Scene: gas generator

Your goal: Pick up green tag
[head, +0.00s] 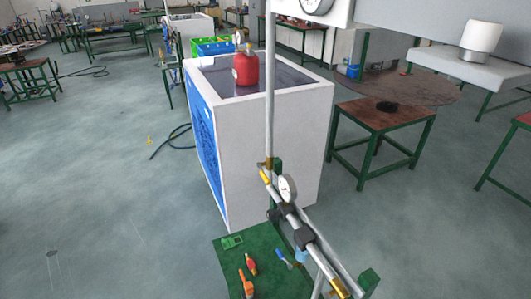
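A small light-green item that looks like the green tag (232,242) lies flat near the far left corner of a dark green board (225,268) at the bottom centre. Nothing covers it. Neither of my grippers shows in the head view, so their positions cannot be told.
A red-handled tool (250,264), an orange tool (247,287) and a blue-handled tool (284,258) lie on the board. A pipe with a gauge (288,188) crosses its right side. A white cabinet (265,155) with a red canister (245,70) on top stands behind.

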